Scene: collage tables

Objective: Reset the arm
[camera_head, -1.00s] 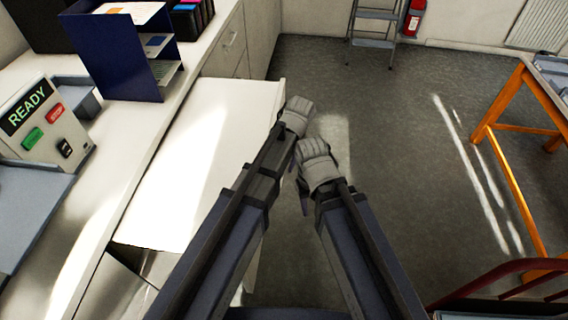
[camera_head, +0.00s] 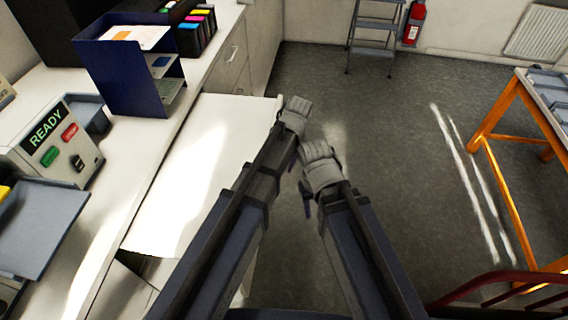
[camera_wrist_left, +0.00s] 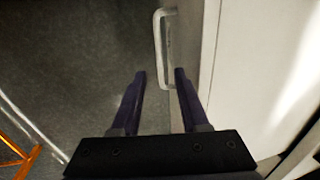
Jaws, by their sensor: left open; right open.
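Both my arms reach forward from the bottom of the head view, close together over the floor. My left gripper (camera_wrist_left: 160,78) is open and empty in the left wrist view, its two dark fingers apart. Beyond them are the grey floor and a cabinet front with a pale handle (camera_wrist_left: 160,45). In the head view the left wrist (camera_head: 294,115) hides most of the left fingers. My right gripper (camera_head: 305,196) is open, seen partly behind its grey wrist (camera_head: 321,166), with dark finger parts showing below it. Nothing shows in it.
At left, a white counter (camera_head: 45,78) holds a READY panel (camera_head: 58,145), a grey tray (camera_head: 40,225) and a blue file holder (camera_head: 118,75). A white open surface (camera_head: 200,165) lies beside my left arm. An orange-legged table (camera_head: 497,110) stands right. The middle floor is clear.

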